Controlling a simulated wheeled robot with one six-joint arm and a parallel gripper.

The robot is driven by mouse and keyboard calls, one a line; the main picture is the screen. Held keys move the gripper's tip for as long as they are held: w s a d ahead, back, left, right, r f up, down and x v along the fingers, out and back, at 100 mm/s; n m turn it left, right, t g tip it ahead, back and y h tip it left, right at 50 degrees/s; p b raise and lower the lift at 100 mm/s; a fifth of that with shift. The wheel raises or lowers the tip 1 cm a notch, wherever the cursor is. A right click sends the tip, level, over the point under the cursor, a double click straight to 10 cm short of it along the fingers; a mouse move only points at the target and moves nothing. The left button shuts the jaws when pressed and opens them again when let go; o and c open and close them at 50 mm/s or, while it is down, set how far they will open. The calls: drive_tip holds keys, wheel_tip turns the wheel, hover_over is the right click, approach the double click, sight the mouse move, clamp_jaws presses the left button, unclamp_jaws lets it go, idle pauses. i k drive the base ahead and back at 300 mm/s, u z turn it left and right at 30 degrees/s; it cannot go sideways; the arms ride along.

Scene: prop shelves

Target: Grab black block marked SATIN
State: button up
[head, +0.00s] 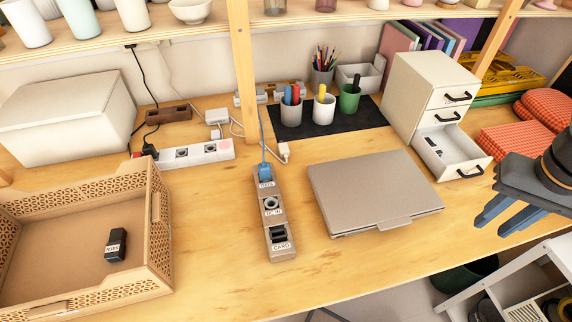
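A black block (115,246) with a white label lies inside the open tan crate (158,230) at the lower left. The label's small print appears turned over and I cannot read it surely. My gripper (495,229) is at the far right, over the table's right front edge. Its two blue-grey fingers are apart with nothing between them. It is far from the crate. A small dark item with a white label (437,149) lies in the open lower drawer of the white drawer unit; its print is too small to read.
A closed grey laptop (372,191) and a labelled connector strip (272,216) lie between my gripper and the crate. Cups (324,108) stand on a dark mat behind. A wooden post (242,75) rises at the back. Bare table shows in front of the laptop.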

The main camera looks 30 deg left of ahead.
sight(116, 248)
drive_tip(key=u, duration=3)
drive_tip(key=k, duration=0.5)
drive_tip(key=u, duration=1.25)
drive_tip(key=i, duration=0.7)
drive_tip(key=z, duration=1.6)
drive_tip(key=i, duration=0.2)
drive_tip(key=z, duration=0.05)
